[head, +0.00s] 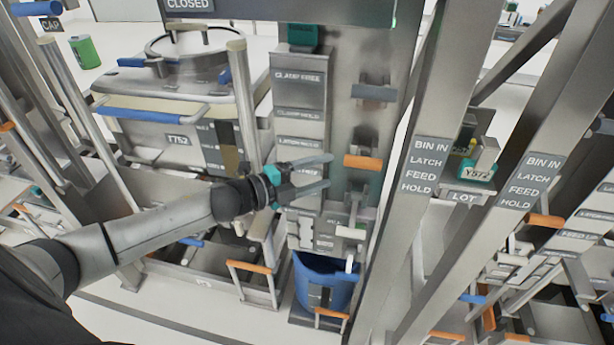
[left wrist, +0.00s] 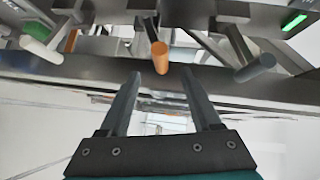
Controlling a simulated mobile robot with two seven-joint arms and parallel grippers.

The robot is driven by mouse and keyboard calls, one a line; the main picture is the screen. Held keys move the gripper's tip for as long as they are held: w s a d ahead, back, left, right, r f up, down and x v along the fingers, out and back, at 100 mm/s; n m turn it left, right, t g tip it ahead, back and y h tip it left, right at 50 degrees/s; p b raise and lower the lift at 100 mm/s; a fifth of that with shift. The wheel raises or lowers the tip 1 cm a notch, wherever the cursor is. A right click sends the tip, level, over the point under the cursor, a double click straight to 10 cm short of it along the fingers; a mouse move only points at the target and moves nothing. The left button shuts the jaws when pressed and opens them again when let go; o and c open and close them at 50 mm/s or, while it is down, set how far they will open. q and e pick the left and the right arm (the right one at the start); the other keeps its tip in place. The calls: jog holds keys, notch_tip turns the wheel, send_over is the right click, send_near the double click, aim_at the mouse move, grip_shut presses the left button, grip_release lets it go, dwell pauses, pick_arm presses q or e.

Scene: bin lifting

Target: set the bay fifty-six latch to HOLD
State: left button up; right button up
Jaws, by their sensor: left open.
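My left gripper (head: 329,171) is open and empty, its two fingers pointing right toward an orange handle (head: 363,162) on the grey metal column. A small gap seems to separate the fingertips from the handle. In the left wrist view, the orange handle (left wrist: 160,55) lies ahead, in line with the space between the open fingers (left wrist: 162,75). A grey handle (head: 373,92) is above it on the column and a white handle (head: 350,232) is below. I cannot read a bay fifty-six label, so I cannot tell which handle is its latch. My right gripper is out of view.
Label plates (head: 299,77) line the column's left part. A post with a "BIN IN, LATCH, FEED, HOLD" sign (head: 430,165) stands close on the right. A lidded steel vessel (head: 190,50) is behind my left arm. A blue bin (head: 322,278) sits below.

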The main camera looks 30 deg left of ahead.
pick_arm(q)
jog(key=shift+v, duration=1.6)
